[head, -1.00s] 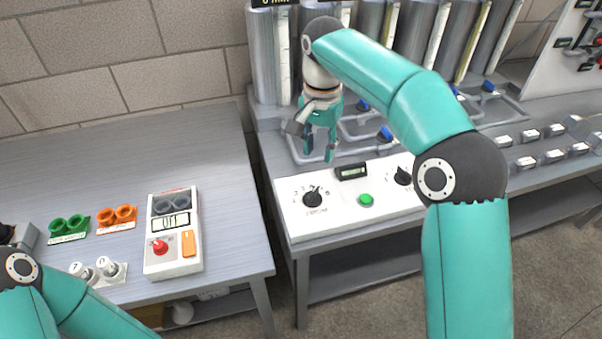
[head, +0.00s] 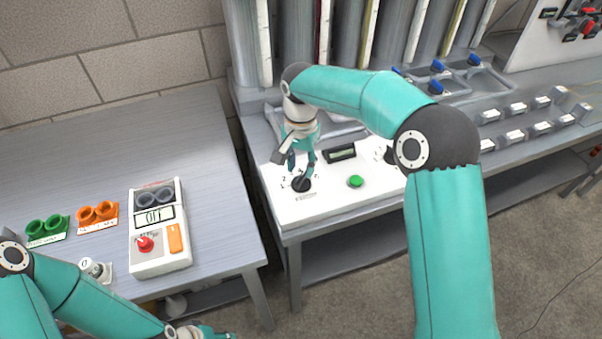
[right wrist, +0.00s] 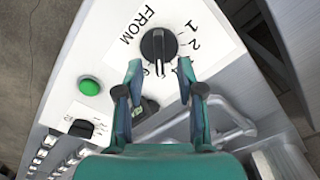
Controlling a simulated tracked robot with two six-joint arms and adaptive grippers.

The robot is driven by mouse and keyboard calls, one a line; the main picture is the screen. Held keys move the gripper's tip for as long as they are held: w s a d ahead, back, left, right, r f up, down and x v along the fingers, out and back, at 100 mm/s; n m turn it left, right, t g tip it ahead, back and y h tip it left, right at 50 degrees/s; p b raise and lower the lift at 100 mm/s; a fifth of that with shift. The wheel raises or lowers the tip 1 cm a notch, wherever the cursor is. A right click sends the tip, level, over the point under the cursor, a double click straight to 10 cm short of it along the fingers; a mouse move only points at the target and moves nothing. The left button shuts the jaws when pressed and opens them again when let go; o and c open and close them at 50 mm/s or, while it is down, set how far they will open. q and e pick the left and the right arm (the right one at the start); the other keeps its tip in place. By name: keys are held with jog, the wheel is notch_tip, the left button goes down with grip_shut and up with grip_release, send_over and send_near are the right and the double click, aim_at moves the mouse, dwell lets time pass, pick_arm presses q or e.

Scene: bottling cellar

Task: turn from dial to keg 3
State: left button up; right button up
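The from dial (head: 301,184) is a black knob on the white panel's left part. In the right wrist view the black knob (right wrist: 158,45) sits beside the word FROM, with 1 and 2 printed near it; other numerals are partly hidden by my fingers, and I cannot tell its setting. My right gripper (head: 302,170) is open and points down over the dial. In the right wrist view its two fingers (right wrist: 159,72) are apart, their tips just short of the knob in the picture; contact is unclear. My left gripper (head: 208,332) is cut off at the bottom edge.
A green button (head: 356,181) and a small display (head: 340,153) are right of the dial. A second dial (right wrist: 80,128) is partly behind my right arm in the head view. A device reading Off (head: 158,228) stands on the left table. Steel cylinders rise behind.

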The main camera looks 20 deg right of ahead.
aim_at(301, 176)
jog(key=shift+f, duration=1.8)
grip_shut()
